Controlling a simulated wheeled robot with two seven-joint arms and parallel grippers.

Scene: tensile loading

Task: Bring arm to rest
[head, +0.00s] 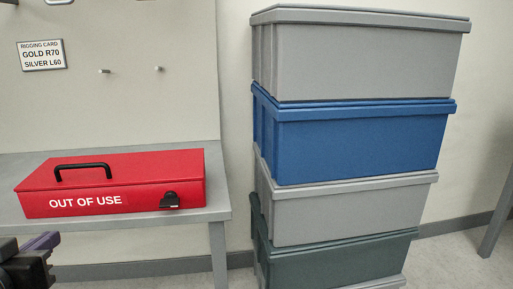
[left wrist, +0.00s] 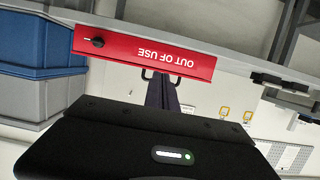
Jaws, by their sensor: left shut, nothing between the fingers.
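My left gripper (head: 40,243) shows at the lower left corner of the head view, in front of the bench and below the red box. Its fingers are together and empty. In the left wrist view the shut dark fingers (left wrist: 162,93) point toward the red box, and the picture is upside down. The box's black handle shows behind the fingertips there. The handle stands on the lid in the head view, and the gripper is apart from it. My right gripper is in neither view.
A red "OUT OF USE" box (head: 112,188) lies closed on the grey bench (head: 217,200). A stack of grey, blue (head: 360,138) and dark green bins stands to its right. A rigging card (head: 41,56) and two bare pegs are on the panel behind.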

